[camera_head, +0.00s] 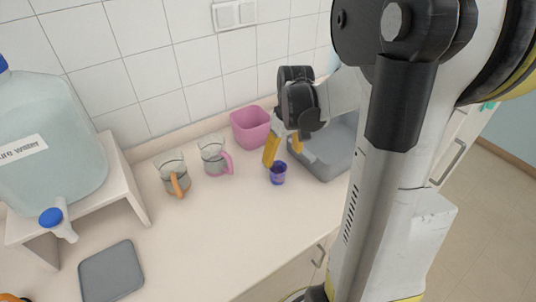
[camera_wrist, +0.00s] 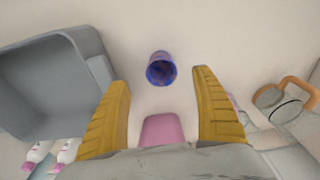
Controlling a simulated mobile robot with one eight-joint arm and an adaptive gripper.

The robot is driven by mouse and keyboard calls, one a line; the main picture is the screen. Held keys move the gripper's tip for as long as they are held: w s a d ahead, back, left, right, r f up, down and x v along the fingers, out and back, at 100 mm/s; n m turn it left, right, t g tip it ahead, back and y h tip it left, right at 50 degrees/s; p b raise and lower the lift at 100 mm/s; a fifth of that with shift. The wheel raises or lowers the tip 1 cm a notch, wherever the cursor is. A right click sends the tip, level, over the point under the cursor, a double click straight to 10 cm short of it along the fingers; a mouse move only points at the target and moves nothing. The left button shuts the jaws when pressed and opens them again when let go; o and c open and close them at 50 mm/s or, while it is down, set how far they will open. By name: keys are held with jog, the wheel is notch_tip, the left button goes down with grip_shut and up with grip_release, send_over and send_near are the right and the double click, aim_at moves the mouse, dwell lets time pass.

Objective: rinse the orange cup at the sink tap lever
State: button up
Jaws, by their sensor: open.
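A clear glass cup with an orange handle (camera_head: 173,174) stands upright on the counter in the head view. It also shows at the right of the wrist view (camera_wrist: 287,108). My gripper (camera_head: 284,150) is open and empty, to the right of that cup and over the counter by a small purple cup (camera_head: 278,173). In the wrist view the purple cup (camera_wrist: 161,69) lies ahead of the gap between my yellow fingers (camera_wrist: 162,95), apart from them. No sink tap lever is clearly seen. A blue-knobbed tap (camera_head: 54,219) sits on the large water container (camera_head: 45,140).
A cup with a pink handle (camera_head: 213,157) stands right of the orange-handled one. A pink bin (camera_head: 251,127) is by the wall. A grey tub (camera_head: 325,160) lies right of my gripper. A grey mat (camera_head: 112,271) is at the front left.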

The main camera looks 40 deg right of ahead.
aim_at(279, 162)
jog(key=f, duration=0.1)
jog(key=f+b, duration=0.1)
jog(key=f, duration=0.2)
jog(key=shift+w+a+f, duration=0.2)
jog(key=shift+w+f, duration=0.1)
jog(key=shift+w, duration=0.1)
jog(key=f+b, duration=0.1)
jog(key=f, duration=0.1)
jog(key=w+f+b, duration=0.1)
jog(key=f+b, duration=0.1)
jog(key=f, duration=0.1)
jog(key=shift+w+d, duration=0.1)
jog(key=shift+d, duration=0.1)
jog(key=c, duration=1)
jog(key=shift+c, duration=0.2)
jog(key=shift+r, duration=0.2)
notch_tip(279, 162, up, 5)
jog(key=p, duration=0.2)
jog(key=shift+f+p, duration=0.2)
jog(key=shift+p, duration=0.15)
jog(key=s+d+r+p, duration=0.2)
jog(key=s+r, duration=0.4)
jog(key=s, duration=0.5)
jog(key=shift+s+d+p, duration=0.25)
jog(key=shift+d+p, duration=0.1)
jog(key=shift+p, duration=0.3)
